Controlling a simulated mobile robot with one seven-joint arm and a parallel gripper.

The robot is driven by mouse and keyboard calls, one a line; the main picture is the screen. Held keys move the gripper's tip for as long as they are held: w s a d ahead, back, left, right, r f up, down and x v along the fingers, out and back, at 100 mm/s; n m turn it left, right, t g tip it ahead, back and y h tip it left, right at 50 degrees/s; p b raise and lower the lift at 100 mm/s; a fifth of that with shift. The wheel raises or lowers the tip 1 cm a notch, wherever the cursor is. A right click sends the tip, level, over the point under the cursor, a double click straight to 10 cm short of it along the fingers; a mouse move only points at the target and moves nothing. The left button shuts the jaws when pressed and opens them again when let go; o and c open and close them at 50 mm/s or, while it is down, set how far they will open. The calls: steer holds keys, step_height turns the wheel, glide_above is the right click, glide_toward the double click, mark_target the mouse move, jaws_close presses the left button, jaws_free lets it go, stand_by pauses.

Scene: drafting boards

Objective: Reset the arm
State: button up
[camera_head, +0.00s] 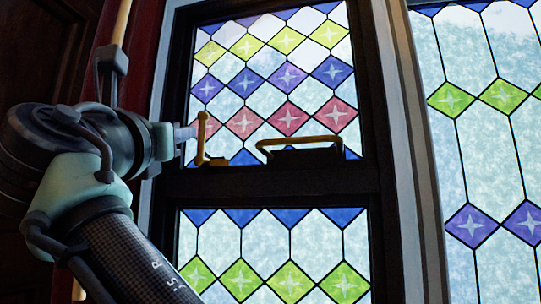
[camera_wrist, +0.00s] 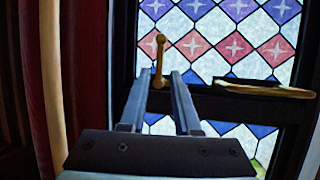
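My gripper (camera_head: 188,133) is raised in front of a dark-framed window with stained glass. In the wrist view my gripper (camera_wrist: 160,78) has its two grey fingers apart, with a clear gap and nothing clamped between them. An upright brass handle (camera_head: 201,135) stands on the frame's dark crossbar, just right of the fingertips in the head view. In the wrist view the brass handle (camera_wrist: 160,50) shows beyond and between the fingertips. I cannot tell whether the fingers touch it. My arm comes up from the lower left.
A brass-edged bar handle (camera_head: 300,141) sits on the crossbar right of the upright handle. Patterned glass panes (camera_head: 275,75) fill the window. A pale post (camera_head: 405,150) and another pane (camera_head: 480,120) stand at right. Dark red wood (camera_head: 146,45) and a tan pole (camera_wrist: 52,80) are at left.

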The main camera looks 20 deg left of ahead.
steer(key=shift+w+f, duration=0.2)
steer(key=shift+w, duration=0.1)
steer(key=shift+s, duration=0.15)
